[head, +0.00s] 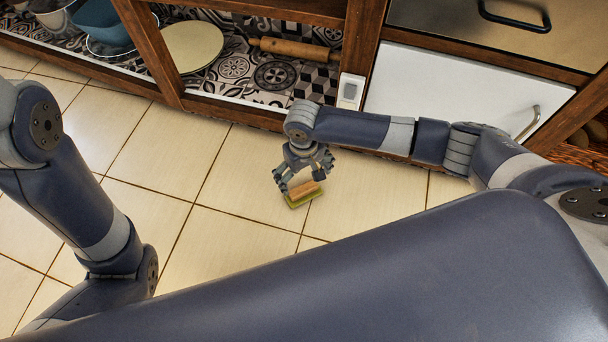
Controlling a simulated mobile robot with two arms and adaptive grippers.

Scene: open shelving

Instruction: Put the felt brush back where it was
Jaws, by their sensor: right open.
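The felt brush (304,196), a small block with a tan wooden top and a yellow-green underside, shows over the tiled floor in the middle of the head view. My right gripper (302,183) is open right at the brush, with its fingers pointing down beside and above it. The fingers cover part of the brush, and I cannot tell whether they touch it or whether it rests on the floor. My left arm is at the left, and its gripper is out of view.
Open wooden shelving (160,62) runs along the top, holding a rolling pin (290,47), a round board (192,46) and bowls (100,20). A white drawer front (455,95) with a handle is at the right. Tiled floor (230,185) is clear around the brush.

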